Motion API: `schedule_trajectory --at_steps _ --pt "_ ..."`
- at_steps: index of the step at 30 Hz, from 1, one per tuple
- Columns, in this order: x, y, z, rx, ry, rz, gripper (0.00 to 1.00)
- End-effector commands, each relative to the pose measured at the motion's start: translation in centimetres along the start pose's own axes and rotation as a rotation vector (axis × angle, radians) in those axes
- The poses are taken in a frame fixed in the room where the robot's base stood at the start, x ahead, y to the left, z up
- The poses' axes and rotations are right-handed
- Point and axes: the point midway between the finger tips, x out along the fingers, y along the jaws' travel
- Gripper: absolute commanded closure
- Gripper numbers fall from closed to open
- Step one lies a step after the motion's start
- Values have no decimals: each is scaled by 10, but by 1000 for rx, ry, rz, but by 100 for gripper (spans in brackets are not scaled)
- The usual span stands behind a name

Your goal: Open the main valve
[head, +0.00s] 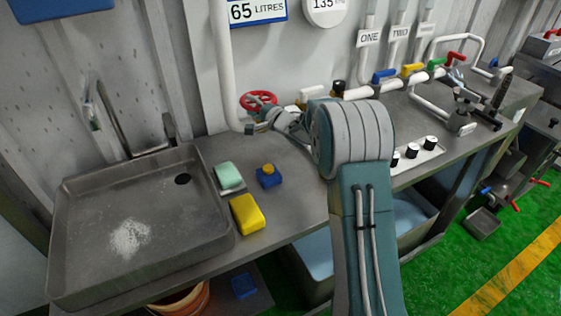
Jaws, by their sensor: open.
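A red handwheel valve (259,100) sits on the white pipe at the wall, behind the counter. I take it as the main valve; no label on it is readable. My arm reaches over the counter from the bottom of the view. My gripper (262,125) is open and empty, just below and in front of the red wheel. It looks apart from the wheel, though the gap in depth is hard to judge. The fingers are small and partly hidden by my own wrist.
A metal sink (75,212) fills the left. A green sponge (228,175), a yellow block (247,214) and a blue item (268,177) lie on the counter. Blue (383,75), yellow (412,69), green (436,63) and red (456,57) lever valves line the pipes at right.

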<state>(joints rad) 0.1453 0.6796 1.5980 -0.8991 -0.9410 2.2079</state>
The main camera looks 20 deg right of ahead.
Motion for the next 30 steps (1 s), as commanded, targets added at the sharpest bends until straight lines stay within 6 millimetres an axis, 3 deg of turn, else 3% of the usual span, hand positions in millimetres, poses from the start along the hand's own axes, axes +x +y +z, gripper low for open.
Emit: schedule_trajectory --at_steps 30 --pt "17 0 0 1 480 0 40"
